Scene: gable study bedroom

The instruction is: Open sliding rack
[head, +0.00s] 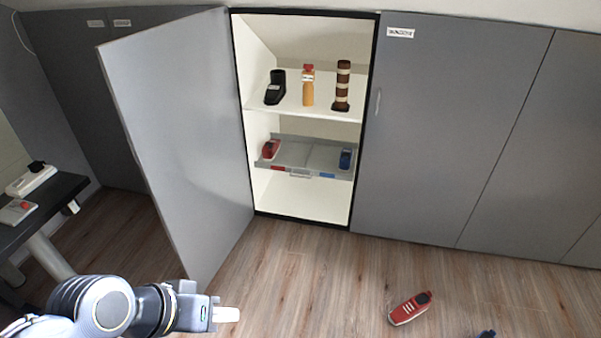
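The sliding rack (337,173) is a grey shallow tray in the lower half of the open cabinet, under the white shelf. It has a small handle at the middle of its front, with a red label to the left and a blue label to the right. A red object (270,149) sits in its left part and a blue object (346,159) in its right part. My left gripper (224,314) is low in front of the cabinet, well apart from the rack. I cannot tell whether its fingers are open. My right gripper is not in view.
The grey cabinet door (185,140) stands open on the left, between my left arm and the wall. A black, an orange and a brown striped item stand on the white shelf (320,112). A red shoe-like object (410,308) lies on the floor. A dark desk (45,205) is at left.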

